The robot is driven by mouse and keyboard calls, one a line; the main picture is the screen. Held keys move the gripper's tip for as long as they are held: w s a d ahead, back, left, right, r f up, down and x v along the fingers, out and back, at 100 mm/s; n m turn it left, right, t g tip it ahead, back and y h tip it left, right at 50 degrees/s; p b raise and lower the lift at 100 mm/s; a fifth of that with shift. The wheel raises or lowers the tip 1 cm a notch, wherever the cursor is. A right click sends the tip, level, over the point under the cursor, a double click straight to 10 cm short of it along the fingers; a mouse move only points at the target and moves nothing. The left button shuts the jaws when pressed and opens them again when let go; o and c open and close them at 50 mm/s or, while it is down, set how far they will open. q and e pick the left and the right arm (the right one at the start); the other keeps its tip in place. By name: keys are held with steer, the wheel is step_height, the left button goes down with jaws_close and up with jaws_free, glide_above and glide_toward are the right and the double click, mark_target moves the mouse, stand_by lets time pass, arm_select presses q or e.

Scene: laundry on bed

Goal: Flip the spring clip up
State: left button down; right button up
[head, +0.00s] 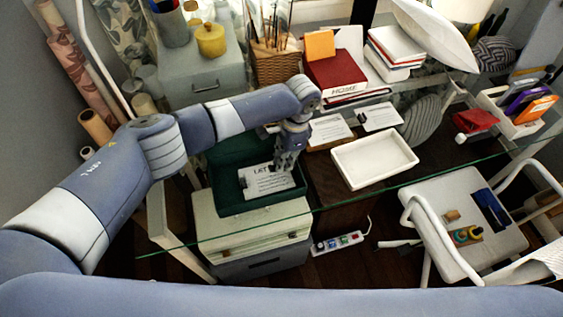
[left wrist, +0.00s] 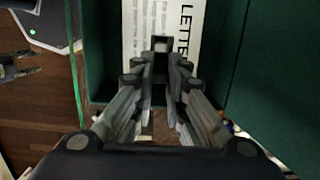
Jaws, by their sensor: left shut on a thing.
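A white sheet headed with large letters (head: 268,183) lies in the dark green tray (head: 228,205); it also shows in the left wrist view (left wrist: 140,35). A small black clip (left wrist: 161,46) sits over the sheet, between my fingertips. My left gripper (head: 288,160) points down at the sheet's upper edge. In the left wrist view its fingers (left wrist: 161,72) are closed in on the black clip. The clip's far side and its hold on the paper are hidden by the fingers.
A glass tabletop with a green edge (head: 400,182) spans the scene. A white tray (head: 374,160) lies right of the green one. A power strip (head: 338,243) lies on the floor. A white chair (head: 455,205) stands at right. A wicker pot (head: 275,62) stands behind my arm.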

arm_select(q)
steer(key=shift+d+r+y, duration=0.1)
steer(key=shift+d+y, duration=0.1)
steer(key=shift+y, duration=0.1)
stand_by(0.4)
steer(key=c, duration=1.6)
jaws_free()
steer(key=v, duration=1.2)
steer(key=shift+w, duration=0.2)
